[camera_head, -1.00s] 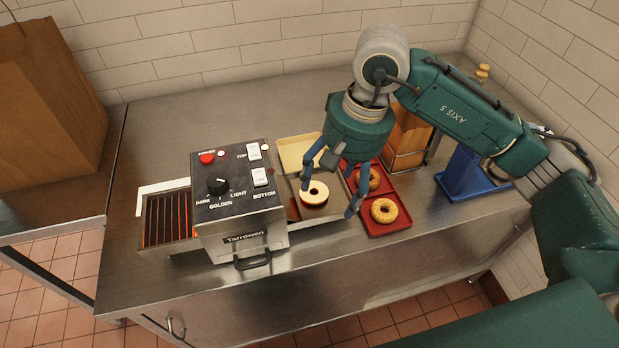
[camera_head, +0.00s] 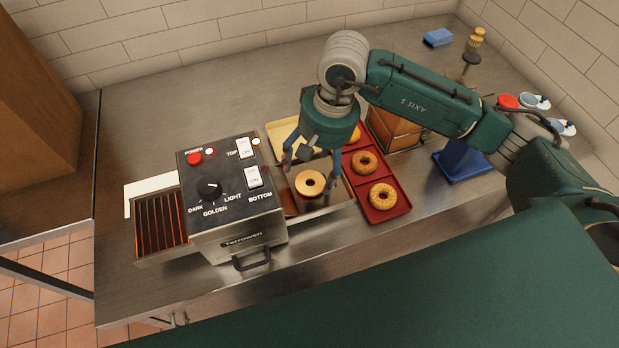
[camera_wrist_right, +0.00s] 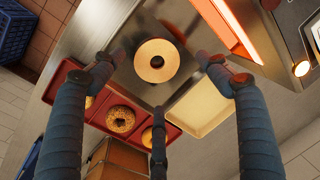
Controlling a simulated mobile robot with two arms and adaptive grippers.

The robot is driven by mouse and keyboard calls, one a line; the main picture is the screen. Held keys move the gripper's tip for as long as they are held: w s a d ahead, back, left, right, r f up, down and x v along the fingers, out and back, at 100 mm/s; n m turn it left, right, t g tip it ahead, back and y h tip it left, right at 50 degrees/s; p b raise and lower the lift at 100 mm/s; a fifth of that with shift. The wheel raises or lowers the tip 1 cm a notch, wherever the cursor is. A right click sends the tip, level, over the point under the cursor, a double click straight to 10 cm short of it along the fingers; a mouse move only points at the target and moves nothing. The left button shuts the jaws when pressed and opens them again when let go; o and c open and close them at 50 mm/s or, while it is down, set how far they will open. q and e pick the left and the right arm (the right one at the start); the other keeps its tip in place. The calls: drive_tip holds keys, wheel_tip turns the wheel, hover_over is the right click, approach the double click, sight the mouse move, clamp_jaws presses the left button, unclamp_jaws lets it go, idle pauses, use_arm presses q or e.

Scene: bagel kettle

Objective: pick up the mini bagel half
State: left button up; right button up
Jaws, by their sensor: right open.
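A mini bagel half (camera_head: 309,184), pale cut ring with a dark hole, lies at the toaster's outlet tray (camera_head: 322,207). In the right wrist view the bagel half (camera_wrist_right: 156,60) sits between and beyond my fingertips. My right gripper (camera_head: 311,170) is open and empty. Its fingers are spread around the bagel half in the head view; I cannot tell whether any finger touches it. My right gripper also shows in the wrist view (camera_wrist_right: 160,80), with three blue fingers apart. My left gripper is not in view.
The toaster (camera_head: 235,205) stands left of the bagel half. A red tray (camera_head: 399,206) with bagels (camera_head: 383,196) lies to the right, and a cream tray (camera_head: 279,129) behind. A blue holder (camera_head: 463,162) stands farther right. The counter's back left is clear.

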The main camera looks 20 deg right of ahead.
sight(309, 184)
drive_tip(key=f, duration=0.1)
drive_tip(key=f+p, duration=0.1)
drive_tip(key=f, duration=0.1)
drive_tip(key=shift+a+f+p, duration=0.15)
drive_tip(key=shift+a+p, duration=0.1)
drive_tip(key=shift+p, duration=0.15)
drive_tip(key=shift+f, duration=0.35)
drive_tip(key=shift+c, duration=1)
drive_tip(key=c, duration=0.7)
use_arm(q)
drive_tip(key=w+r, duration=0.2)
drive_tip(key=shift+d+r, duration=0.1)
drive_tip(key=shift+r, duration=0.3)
use_arm(e)
drive_tip(key=shift+c, duration=0.2)
